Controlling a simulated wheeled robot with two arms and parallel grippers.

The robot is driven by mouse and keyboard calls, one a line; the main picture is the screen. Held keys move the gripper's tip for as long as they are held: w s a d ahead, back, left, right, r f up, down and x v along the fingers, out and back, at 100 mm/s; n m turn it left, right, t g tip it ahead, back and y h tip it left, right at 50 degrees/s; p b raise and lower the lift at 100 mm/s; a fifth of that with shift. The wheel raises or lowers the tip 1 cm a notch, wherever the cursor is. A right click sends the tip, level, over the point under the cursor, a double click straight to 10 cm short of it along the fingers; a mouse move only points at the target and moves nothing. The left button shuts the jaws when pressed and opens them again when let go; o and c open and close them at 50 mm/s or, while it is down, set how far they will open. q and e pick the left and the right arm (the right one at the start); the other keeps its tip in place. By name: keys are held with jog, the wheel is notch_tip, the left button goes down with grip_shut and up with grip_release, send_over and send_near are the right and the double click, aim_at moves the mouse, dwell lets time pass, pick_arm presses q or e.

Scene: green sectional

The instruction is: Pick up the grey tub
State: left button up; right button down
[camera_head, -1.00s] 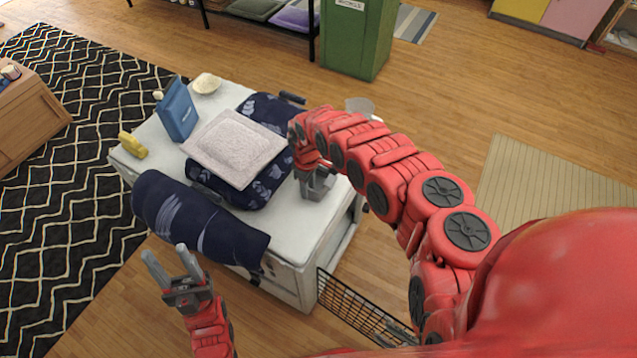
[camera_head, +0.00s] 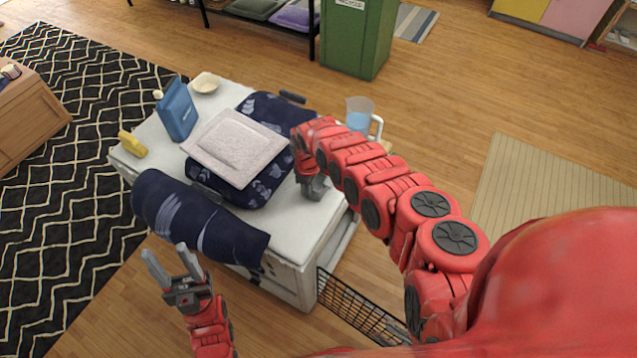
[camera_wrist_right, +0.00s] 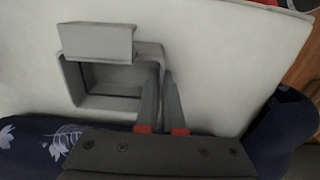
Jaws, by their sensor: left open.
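The grey tub (camera_wrist_right: 70,88) shows in the right wrist view as a square open box with a raised flap-like piece along its far side, over the white top (camera_head: 232,98). My right gripper (camera_wrist_right: 160,70) has its two fingers close together on the tub's right wall, one inside and one outside. In the head view my right gripper (camera_head: 313,188) is at the right part of the white top, and I cannot make out the tub beside it. Whether the tub touches the surface is unclear. My left gripper (camera_head: 166,256) is open and empty, in front of the furniture.
A dark blue patterned cushion (camera_head: 270,115) with a pale pad (camera_head: 235,145) on it, a navy roll (camera_head: 195,215), a blue box (camera_head: 178,108), a yellow item (camera_head: 132,144) and a bowl (camera_head: 206,82) crowd the top. A jug (camera_head: 358,112) stands beyond my right arm.

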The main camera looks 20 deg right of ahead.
jog(key=shift+r, duration=0.15)
jog(key=shift+r, duration=0.55)
notch_tip(320, 180, up, 2)
jog(key=shift+d+r, duration=0.1)
jog(key=shift+d, duration=0.05)
jog(key=s, duration=0.3)
jog(key=s+d, duration=0.1)
jog(key=shift+s+d+r, duration=0.1)
jog(key=shift+s+r, duration=0.25)
jog(key=shift+s, duration=0.05)
jog(key=s+d+p, duration=0.2)
jog(key=s+p, duration=0.7)
jog(key=s, duration=0.1)
jog(key=shift+s+d+r, duration=0.35)
jog(key=shift+r, duration=0.05)
